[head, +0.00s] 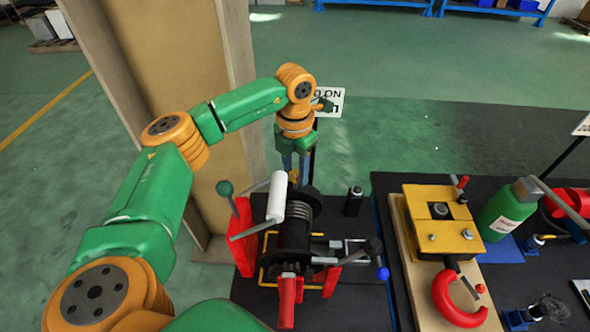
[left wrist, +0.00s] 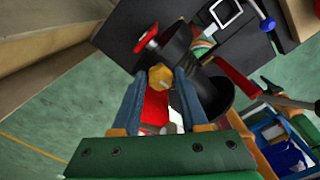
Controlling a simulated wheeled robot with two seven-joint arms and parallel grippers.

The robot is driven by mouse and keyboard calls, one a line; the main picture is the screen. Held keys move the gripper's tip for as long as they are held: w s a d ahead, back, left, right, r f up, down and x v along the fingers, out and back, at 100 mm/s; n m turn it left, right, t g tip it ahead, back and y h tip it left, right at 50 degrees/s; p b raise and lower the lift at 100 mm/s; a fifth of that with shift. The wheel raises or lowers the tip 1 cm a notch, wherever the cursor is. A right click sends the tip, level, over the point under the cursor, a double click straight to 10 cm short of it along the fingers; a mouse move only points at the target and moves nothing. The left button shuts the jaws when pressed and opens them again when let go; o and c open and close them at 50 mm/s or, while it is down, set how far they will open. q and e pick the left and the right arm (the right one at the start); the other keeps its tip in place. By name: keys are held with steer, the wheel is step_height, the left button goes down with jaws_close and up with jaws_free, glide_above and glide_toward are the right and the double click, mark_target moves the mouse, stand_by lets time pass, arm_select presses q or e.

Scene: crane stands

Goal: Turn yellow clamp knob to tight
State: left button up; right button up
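The yellow clamp knob (left wrist: 160,77) shows between the fingertips of my left gripper (left wrist: 160,82) in the left wrist view. In the head view, the left gripper (head: 295,172) points down and the knob (head: 293,177) is a small yellow patch between its blue fingers. The fingers stand apart, one on each side of the knob. I cannot tell whether both press on it. My right gripper is not in view.
A green-ball lever (head: 225,188) and a white handle (head: 277,196) rise close to the left gripper. A black cylinder (head: 353,201) stands to the right. Further right are a yellow block (head: 415,209), a red shackle (head: 447,305) and a green bottle (head: 505,212). A cardboard-coloured post (head: 180,90) stands behind my left arm.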

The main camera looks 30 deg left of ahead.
mark_target(295, 174)
arm_select(q)
steer(key=shift+o, duration=1.1)
steer(key=shift+r, duration=0.3)
step_height(295, 174, up, 6)
steer(key=shift+r+b, duration=0.25)
steer(key=shift+b, duration=0.7)
